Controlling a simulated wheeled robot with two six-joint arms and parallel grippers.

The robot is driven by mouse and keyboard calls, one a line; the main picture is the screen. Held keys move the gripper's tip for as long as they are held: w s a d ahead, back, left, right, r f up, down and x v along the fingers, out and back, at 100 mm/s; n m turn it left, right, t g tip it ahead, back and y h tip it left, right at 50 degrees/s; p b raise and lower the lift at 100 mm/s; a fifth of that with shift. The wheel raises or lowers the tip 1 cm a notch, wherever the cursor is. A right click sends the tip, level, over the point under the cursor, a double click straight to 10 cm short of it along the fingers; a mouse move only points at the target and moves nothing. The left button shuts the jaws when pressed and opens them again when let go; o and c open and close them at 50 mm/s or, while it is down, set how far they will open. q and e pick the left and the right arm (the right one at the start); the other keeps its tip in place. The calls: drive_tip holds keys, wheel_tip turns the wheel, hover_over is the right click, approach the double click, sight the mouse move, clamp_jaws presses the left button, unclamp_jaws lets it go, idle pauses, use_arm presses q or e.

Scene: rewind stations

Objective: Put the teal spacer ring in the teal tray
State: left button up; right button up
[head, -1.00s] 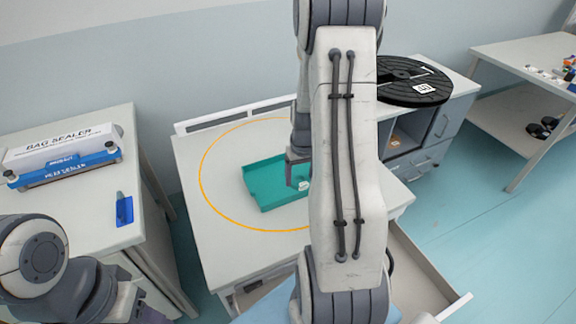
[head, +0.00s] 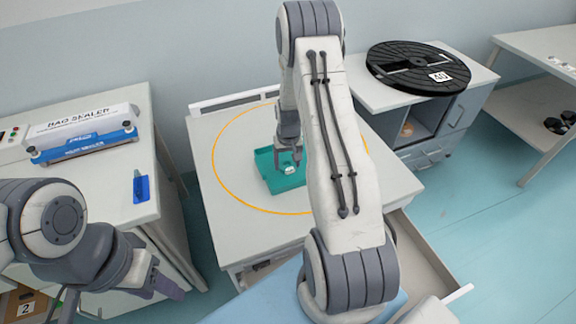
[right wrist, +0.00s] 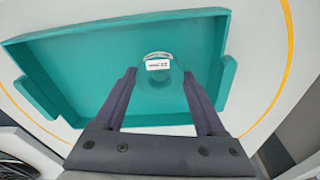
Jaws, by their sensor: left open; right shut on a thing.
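The teal tray (head: 264,162) lies on the white table inside an orange circle; part of it is hidden behind my right arm. In the right wrist view the tray (right wrist: 95,62) fills most of the picture. My right gripper (head: 293,158) is over the tray, shut on the teal spacer ring, which carries a white label (right wrist: 158,65). The ring's colour blends with the tray, and I cannot tell whether it touches the tray floor. My left gripper (head: 168,286) is open and empty at the lower left, away from the tray.
A bag sealer (head: 85,135) and a blue item (head: 141,187) are on the left table. A large black reel (head: 418,68) lies on the cabinet at the back right. An open drawer (head: 432,270) juts out below the table. The tabletop around the tray is clear.

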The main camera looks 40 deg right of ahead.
drive_tip(key=shift+f, duration=1.2)
drive_tip(key=shift+f, duration=0.1)
drive_tip(key=o, duration=1.3)
